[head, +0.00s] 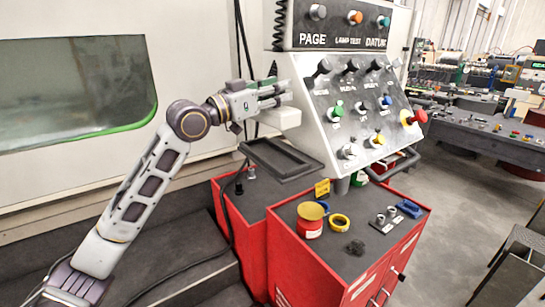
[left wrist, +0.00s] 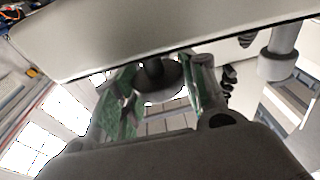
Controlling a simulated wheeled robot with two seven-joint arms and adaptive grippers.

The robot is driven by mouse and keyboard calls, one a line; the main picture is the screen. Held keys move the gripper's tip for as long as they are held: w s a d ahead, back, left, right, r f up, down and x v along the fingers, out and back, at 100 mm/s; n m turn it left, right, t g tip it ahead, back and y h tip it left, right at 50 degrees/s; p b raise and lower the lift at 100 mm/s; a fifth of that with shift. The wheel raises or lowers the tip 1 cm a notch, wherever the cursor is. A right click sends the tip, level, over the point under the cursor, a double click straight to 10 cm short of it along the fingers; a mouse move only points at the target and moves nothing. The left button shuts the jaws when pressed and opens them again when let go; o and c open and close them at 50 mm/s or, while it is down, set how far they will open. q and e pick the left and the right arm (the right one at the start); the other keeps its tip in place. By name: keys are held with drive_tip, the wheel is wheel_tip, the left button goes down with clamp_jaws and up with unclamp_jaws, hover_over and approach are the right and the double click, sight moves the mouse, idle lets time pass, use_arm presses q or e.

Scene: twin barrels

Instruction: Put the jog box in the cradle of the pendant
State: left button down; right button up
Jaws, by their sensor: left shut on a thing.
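The jog box (head: 284,118) is a cream box just below my left gripper (head: 272,94), beside the left edge of the pendant panel (head: 355,115). My left gripper is shut on its dark round knob (left wrist: 156,76). The box's cream face (left wrist: 120,45) fills the top of the left wrist view, with a grey stub (left wrist: 276,62) to the right. A dark rimmed tray below the pendant looks like the cradle (head: 270,171). It appears empty, and the box is above it and apart from it. My right gripper is not in view.
A red cabinet (head: 345,275) stands below, with a red can (head: 310,226), a yellow ring (head: 340,222) and a blue item (head: 410,208) on top. A black coiled cord (head: 280,25) hangs by the pendant. A machine with a green-edged window (head: 75,85) stands at left.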

sight(281, 119)
use_arm(q)
drive_tip(key=shift+s+d+f+m+g+h, duration=0.15)
drive_tip(key=shift+d+f+m+g+h, duration=0.35)
drive_tip(key=shift+d, duration=0.2)
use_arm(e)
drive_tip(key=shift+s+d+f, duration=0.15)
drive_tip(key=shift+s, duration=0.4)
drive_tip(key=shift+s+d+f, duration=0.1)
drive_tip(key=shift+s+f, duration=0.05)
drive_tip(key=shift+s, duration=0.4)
use_arm(q)
drive_tip(key=shift+f, duration=0.15)
drive_tip(key=shift+f+p, duration=0.3)
drive_tip(key=shift+f, duration=2.65)
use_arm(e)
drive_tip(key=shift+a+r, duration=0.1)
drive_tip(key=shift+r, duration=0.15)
use_arm(q)
drive_tip(key=shift+f, duration=0.1)
drive_tip(key=shift+f, duration=1.8)
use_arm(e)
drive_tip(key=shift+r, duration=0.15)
use_arm(q)
drive_tip(key=c, duration=0.8)
unclamp_jaws()
drive_tip(key=shift+f, duration=0.1)
